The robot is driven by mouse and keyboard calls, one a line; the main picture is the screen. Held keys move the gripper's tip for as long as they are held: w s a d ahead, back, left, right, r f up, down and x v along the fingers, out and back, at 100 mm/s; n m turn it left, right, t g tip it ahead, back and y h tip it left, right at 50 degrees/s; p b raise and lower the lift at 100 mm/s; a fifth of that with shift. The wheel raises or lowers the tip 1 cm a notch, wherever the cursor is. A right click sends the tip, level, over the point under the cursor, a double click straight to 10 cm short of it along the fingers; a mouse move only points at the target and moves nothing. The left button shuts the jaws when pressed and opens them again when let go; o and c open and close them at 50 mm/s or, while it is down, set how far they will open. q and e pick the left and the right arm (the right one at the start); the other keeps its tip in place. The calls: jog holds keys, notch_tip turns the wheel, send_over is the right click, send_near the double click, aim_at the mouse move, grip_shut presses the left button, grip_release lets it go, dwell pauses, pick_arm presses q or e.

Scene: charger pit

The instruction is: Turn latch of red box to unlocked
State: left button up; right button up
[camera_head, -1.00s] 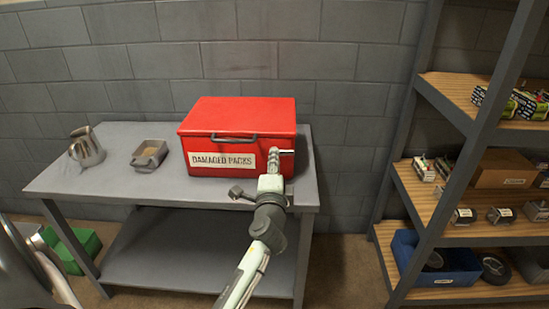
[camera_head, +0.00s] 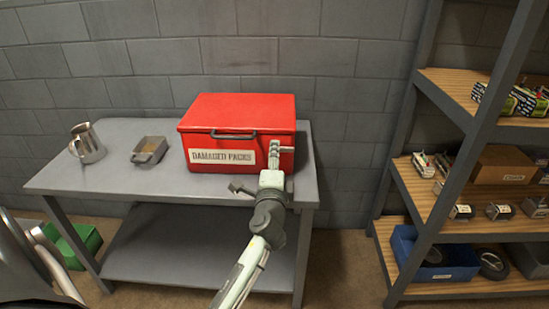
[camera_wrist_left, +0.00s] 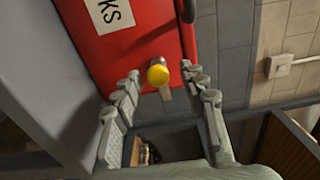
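The red box (camera_head: 240,115) with a "DAMAGED PACKS" label and a dark front handle sits shut on the grey table (camera_head: 110,180). Its latch (camera_head: 287,149) is a small grey lever at the right of the front face, partly hidden by my gripper. In the left wrist view the latch shows a round yellow end (camera_wrist_left: 158,75) with a grey bar behind it. My left gripper (camera_head: 275,148) is at the box front by the latch. In the wrist view its fingers (camera_wrist_left: 160,72) are open, one on either side of the yellow end, with gaps visible. My right gripper is out of view.
A metal jug (camera_head: 87,146) and a small grey tray (camera_head: 149,150) stand on the table's left. A shelf rack (camera_head: 455,200) with boxes and a blue bin (camera_head: 430,262) stands at right. A green crate (camera_head: 75,245) is on the floor at left.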

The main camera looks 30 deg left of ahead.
pick_arm(q)
jog(key=v, duration=0.7)
jog(key=shift+s+d, duration=0.15)
jog(key=shift+s, duration=0.05)
jog(key=shift+f, duration=0.1)
dwell(0.4)
